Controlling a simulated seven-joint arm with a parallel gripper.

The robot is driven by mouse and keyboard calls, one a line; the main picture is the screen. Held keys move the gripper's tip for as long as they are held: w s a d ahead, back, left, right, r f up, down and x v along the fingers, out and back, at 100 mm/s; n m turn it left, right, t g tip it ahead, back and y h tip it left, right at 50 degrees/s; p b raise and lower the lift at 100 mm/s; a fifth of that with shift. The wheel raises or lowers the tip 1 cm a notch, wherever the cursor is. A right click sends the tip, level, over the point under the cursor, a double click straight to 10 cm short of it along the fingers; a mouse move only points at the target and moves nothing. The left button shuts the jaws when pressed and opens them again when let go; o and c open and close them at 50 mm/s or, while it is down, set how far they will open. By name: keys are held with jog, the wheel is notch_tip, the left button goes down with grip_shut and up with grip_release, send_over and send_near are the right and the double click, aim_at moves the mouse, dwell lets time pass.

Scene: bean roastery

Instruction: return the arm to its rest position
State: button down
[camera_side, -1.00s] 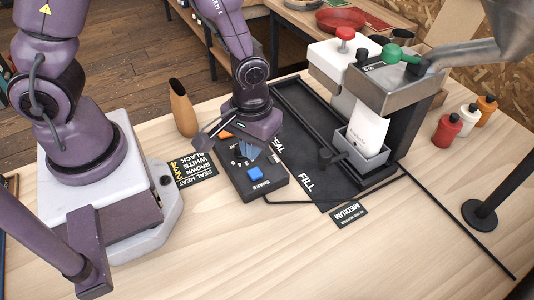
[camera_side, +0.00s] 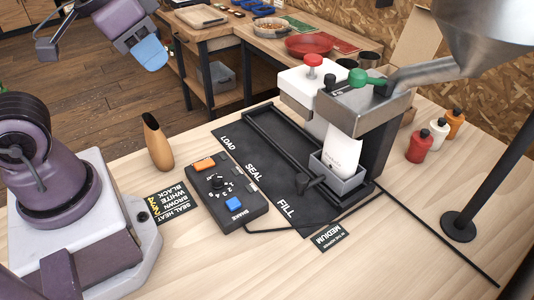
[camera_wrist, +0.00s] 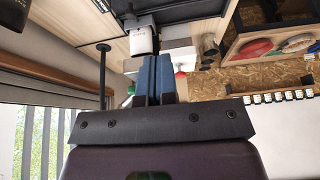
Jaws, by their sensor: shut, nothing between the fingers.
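My gripper (camera_side: 151,54) is raised at the top left of the side view, well above and behind the work table, touching nothing there. Its blue fingers are together and empty. In the wrist view the blue fingers (camera_wrist: 155,78) stand side by side, closed, with the room beyond them tilted. The arm link between the base and the gripper is partly out of the side view.
A back bench holds a red pan (camera_side: 309,46).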

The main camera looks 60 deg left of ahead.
jog(key=shift+s+a+r+t, duration=0.1)
jog(key=shift+a+r+t, duration=0.1)
jog(key=shift+r, duration=0.15)
jog(key=shift+s+a+r+t, duration=0.1)
jog(key=shift+r+t, duration=0.1)
jog(key=shift+r, duration=0.1)
